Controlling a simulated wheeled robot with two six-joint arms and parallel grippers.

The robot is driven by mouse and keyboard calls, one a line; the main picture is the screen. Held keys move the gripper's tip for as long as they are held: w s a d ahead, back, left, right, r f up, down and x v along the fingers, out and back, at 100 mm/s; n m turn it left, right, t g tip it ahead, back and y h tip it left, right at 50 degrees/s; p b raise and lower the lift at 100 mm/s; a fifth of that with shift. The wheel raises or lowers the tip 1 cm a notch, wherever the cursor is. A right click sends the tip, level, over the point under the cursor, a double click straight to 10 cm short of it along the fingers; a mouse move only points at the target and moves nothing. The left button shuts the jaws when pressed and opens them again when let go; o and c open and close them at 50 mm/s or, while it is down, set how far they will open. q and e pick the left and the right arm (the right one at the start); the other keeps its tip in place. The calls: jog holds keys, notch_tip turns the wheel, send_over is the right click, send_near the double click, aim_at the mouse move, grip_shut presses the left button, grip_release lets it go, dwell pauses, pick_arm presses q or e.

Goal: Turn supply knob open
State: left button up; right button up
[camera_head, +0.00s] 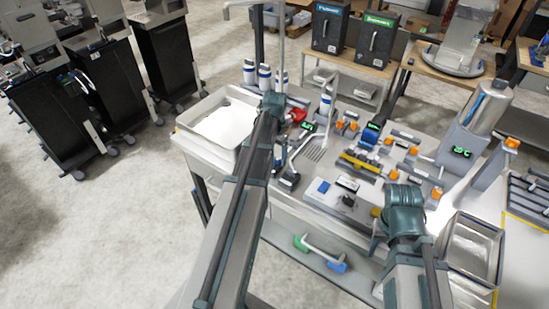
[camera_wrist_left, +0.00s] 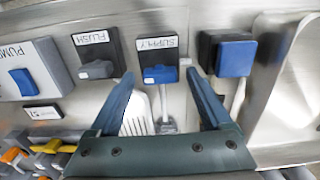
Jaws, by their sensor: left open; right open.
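The supply knob (camera_wrist_left: 160,75) is a blue block on a dark square base under an upside-down SUPPLY label in the left wrist view. My left gripper (camera_wrist_left: 159,78) is open, with one finger at each side of the knob's base. I cannot tell whether the fingers touch it. In the head view my left gripper (camera_head: 271,104) is over the back left of the bench, and the knob cannot be made out there. My right gripper (camera_head: 404,202) is open above the front right of the bench; its fingertips are hard to see.
A grey flush knob (camera_wrist_left: 96,69) and another blue knob (camera_wrist_left: 235,57) flank the supply knob closely. A pump box (camera_wrist_left: 32,70) is at the far left. White tray (camera_head: 222,128), steel basin (camera_head: 470,248) and dispenser cylinder (camera_head: 487,108) crowd the bench.

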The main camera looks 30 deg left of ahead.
pick_arm(q)
grip_shut()
dwell(0.3)
jog(key=shift+n, duration=0.3)
jog(key=n, duration=1.3)
jog(key=shift+n, duration=2.4)
